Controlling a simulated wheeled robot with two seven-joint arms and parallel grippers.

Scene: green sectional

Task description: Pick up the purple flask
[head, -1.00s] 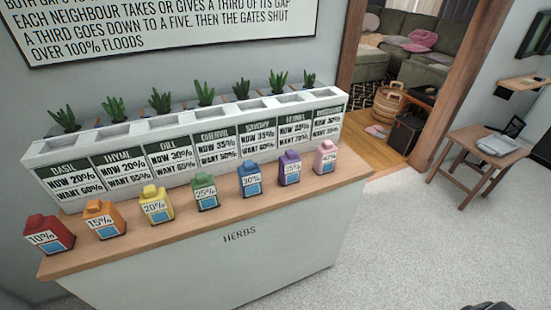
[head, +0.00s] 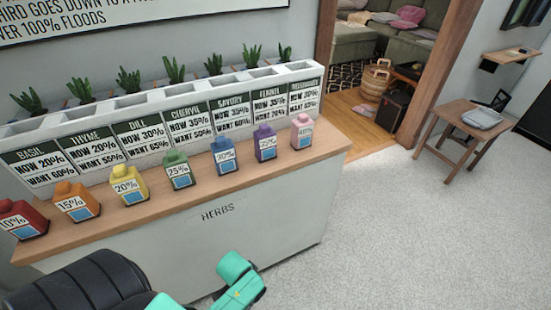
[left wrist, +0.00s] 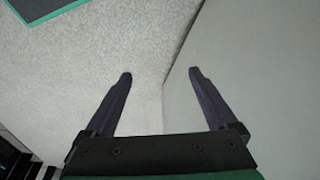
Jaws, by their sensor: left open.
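The purple flask (head: 265,142) stands upright on the wooden counter top (head: 225,172). It is between the blue flask (head: 223,156) and the pink flask (head: 302,131), with a percent label on its front. My left arm shows at the bottom of the head view, low in front of the counter and apart from the flask. My left gripper (left wrist: 160,74) is open and empty in the left wrist view, with its dark fingers spread over the floor and a pale panel. No flask shows in that view. My right gripper is in neither view.
Green (head: 178,169), yellow (head: 129,185), orange (head: 76,201) and red (head: 22,219) flasks stand in the row. A white planter (head: 180,118) with labelled herbs stands behind them. A small wooden table (head: 465,130) is at right. The floor (head: 400,235) between is clear.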

